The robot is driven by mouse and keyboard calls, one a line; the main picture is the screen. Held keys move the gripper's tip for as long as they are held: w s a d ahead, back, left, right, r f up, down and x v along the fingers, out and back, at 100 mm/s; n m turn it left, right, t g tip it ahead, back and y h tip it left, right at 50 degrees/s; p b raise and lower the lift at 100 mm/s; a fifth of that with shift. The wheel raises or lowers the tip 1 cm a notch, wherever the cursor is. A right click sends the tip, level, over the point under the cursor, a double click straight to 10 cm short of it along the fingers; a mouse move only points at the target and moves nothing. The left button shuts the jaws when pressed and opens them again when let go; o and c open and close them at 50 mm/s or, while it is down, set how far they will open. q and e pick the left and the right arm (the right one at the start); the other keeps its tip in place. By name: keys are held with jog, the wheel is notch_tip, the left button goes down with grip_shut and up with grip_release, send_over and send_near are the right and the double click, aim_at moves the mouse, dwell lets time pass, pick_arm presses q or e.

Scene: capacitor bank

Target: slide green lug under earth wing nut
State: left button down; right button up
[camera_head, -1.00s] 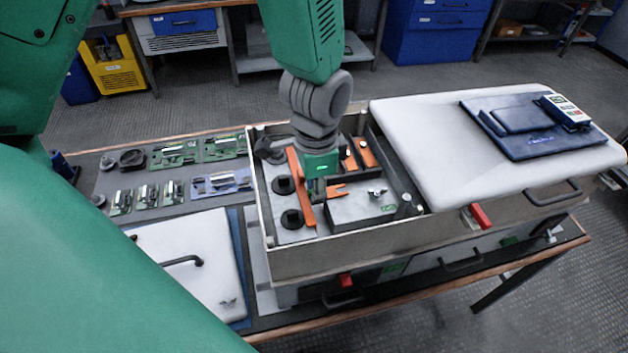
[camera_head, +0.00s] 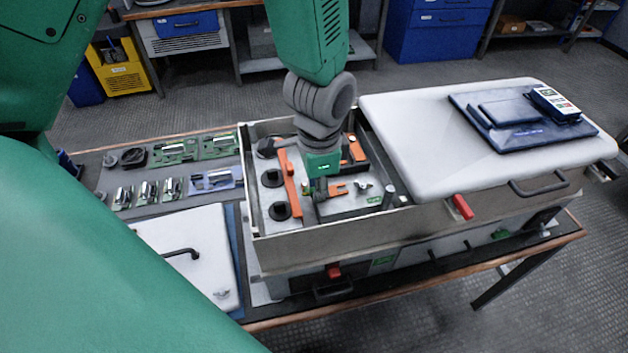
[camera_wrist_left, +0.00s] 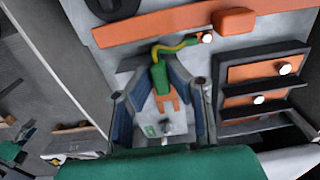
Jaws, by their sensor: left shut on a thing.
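My left gripper (camera_head: 319,188) reaches down into the open metal cabinet. In the left wrist view its two fingers (camera_wrist_left: 161,78) are shut on the green lug (camera_wrist_left: 160,82), around its green sleeve. A yellow-green cable runs from the sleeve to a post. The lug's orange fork end (camera_head: 340,189) points right in the head view, towards the earth wing nut (camera_head: 363,187). The wing nut also shows in the left wrist view (camera_wrist_left: 166,127), just in front of the fork tips. The fork and nut look apart, with a small gap. My right gripper is not in view.
An orange busbar (camera_head: 289,178) and black round terminals (camera_head: 278,211) lie left of the gripper. The cabinet's wall (camera_head: 350,245) rises around the work area. A grey post (camera_head: 389,195) stands right of the wing nut. A white lid (camera_head: 430,140) covers the right side.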

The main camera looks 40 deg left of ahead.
aim_at(337, 202)
pick_arm(q)
jog(key=shift+s+d, duration=0.2)
jog(key=shift+d, duration=1)
jog(key=shift+s+a+f, duration=0.1)
jog(key=shift+s+a, duration=0.1)
jog(key=shift+a, duration=0.2)
jog(key=shift+s, duration=0.1)
jog(key=shift+s+d+f+p, duration=0.1)
jog(key=shift+p, duration=0.2)
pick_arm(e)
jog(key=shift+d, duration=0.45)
pick_arm(q)
jog(key=shift+s, duration=0.1)
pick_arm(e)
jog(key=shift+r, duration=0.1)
pick_arm(q)
jog(key=shift+w+d, duration=0.45)
jog(key=shift+w, duration=0.15)
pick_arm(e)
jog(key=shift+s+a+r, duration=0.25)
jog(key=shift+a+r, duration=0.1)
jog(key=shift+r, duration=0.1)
pick_arm(q)
jog(key=shift+w+d+p, duration=0.4)
jog(key=shift+w+d, duration=0.1)
jog(key=shift+d, duration=0.1)
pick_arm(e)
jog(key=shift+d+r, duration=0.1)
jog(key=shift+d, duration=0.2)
